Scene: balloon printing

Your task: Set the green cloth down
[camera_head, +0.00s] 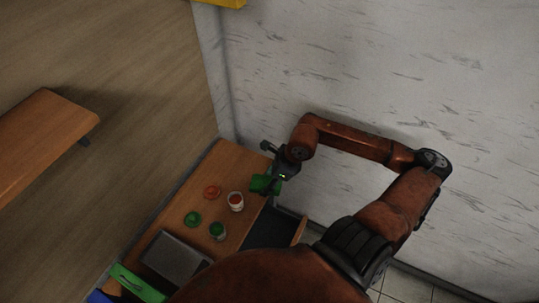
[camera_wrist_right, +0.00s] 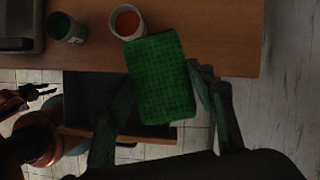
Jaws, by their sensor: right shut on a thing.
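The green cloth (camera_head: 262,184) is a folded, patterned rectangle by the right end of the wooden table (camera_head: 222,165) in the head view. My right gripper (camera_head: 275,178) is shut on it. In the right wrist view the cloth (camera_wrist_right: 160,78) sits between the two dark fingers, its top edge overlapping the table edge in the picture. Its height above the table is hard to tell. In the right wrist view, dark claw-like parts at the left edge look like my left gripper (camera_wrist_right: 30,97); its state is unclear. It does not show in the head view.
A white jar with red contents (camera_head: 236,203), an orange lid (camera_head: 212,191), a green lid (camera_head: 193,218), a green-topped jar (camera_head: 217,231) and a grey tray (camera_head: 173,259) are on the table. An open drawer (camera_head: 270,232) juts out below. The wall (camera_head: 380,70) is behind.

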